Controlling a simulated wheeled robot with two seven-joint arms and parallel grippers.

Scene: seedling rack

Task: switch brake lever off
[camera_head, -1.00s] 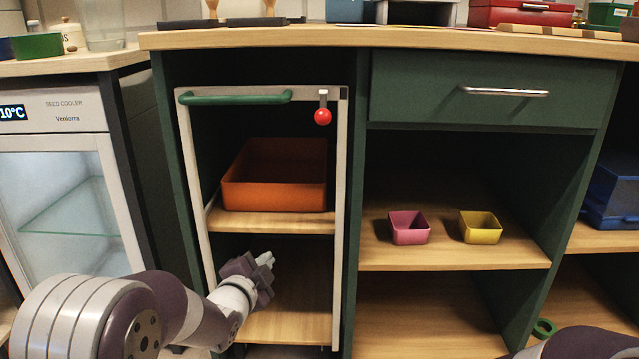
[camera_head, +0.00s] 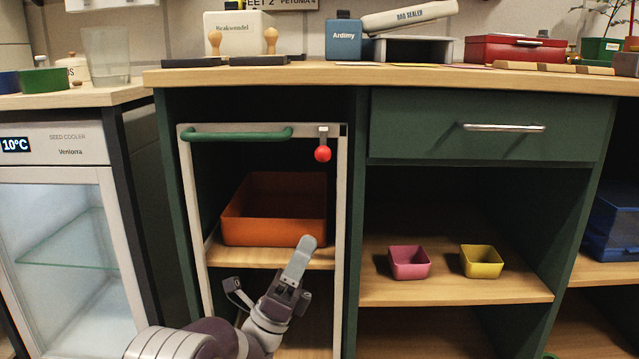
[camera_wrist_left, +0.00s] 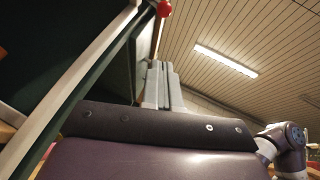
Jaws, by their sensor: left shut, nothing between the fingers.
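The brake lever is a short grey stem with a red ball knob (camera_head: 322,154), hanging down at the top right corner of a light-framed rack (camera_head: 340,230). The red knob also shows at the top of the left wrist view (camera_wrist_left: 163,8). My left gripper (camera_head: 306,246) is below the knob and slightly left of it in the head view, pointing up, its fingers together and empty. Its fingers also show in the left wrist view (camera_wrist_left: 160,80), below the knob with a gap between. My right gripper is not in view.
A green handle bar (camera_head: 238,133) runs along the rack's top, left of the lever. An orange bin (camera_head: 270,230) stands on the shelf behind the frame. A pink pot (camera_head: 409,263) and a yellow pot (camera_head: 481,262) stand on the shelf to the right.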

